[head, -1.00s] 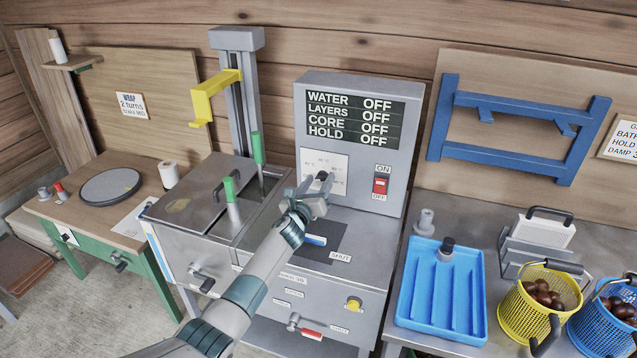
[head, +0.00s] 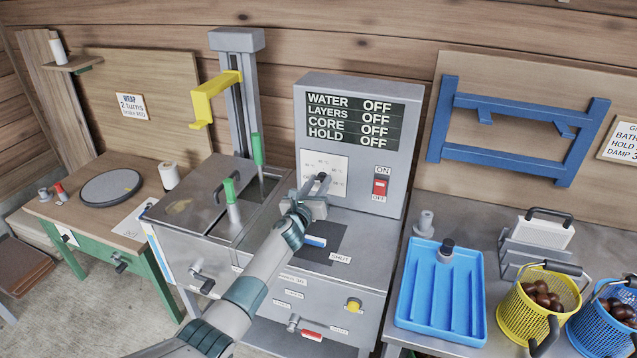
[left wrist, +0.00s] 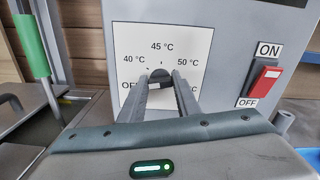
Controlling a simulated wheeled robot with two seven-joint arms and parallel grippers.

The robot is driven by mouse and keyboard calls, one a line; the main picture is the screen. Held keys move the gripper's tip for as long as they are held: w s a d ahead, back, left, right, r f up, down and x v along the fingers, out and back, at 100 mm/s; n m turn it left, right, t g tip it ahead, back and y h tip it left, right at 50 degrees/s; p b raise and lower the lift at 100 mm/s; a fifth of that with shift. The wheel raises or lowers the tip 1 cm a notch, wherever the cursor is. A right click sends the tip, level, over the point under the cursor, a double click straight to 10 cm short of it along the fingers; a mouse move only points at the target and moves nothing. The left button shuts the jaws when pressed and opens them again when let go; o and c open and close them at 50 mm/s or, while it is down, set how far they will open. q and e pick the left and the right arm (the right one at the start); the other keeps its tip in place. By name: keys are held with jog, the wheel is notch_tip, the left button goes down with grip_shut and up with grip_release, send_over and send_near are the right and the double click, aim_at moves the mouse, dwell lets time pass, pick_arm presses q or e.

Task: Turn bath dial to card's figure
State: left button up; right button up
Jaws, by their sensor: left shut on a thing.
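The bath dial is a small dark knob (left wrist: 160,76) on a white scale plate marked OFF, 40, 45 and 50 °C, with one more mark partly hidden. In the head view the plate (head: 338,174) is on the grey control box, under the display. My left gripper (head: 318,184) is shut on the dial, its two fingers (left wrist: 160,88) on either side of the knob. The fingers hide the lower scale, and I cannot read the pointer clearly. The card (head: 620,141) on the right wall reads BATH, HOLD and DAMP; it is cut off, so its bath figure is out of view.
The display (head: 349,119) reads OFF for water, layers, core and hold. A red ON/OFF switch (head: 380,187) sits right of the dial. Green-handled levers (head: 257,150) stand left of the box. A blue tray (head: 408,300) and baskets of chestnuts (head: 508,312) lie to the right.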

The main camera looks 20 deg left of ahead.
pick_arm(q)
jog(key=m+p, duration=0.1)
jog(key=m, duration=0.5)
jog(key=shift+d, duration=0.15)
jog(key=m+p, duration=0.1)
jog(key=m, duration=0.4)
jog(key=shift+d+f, duration=0.1)
jog(key=shift+f, duration=0.05)
jog(key=m, duration=0.5)
jog(key=shift+f+m, duration=0.1)
jog(key=shift+m, duration=2.1)
jog(key=o, duration=1)
jog(key=shift+o, duration=0.2)
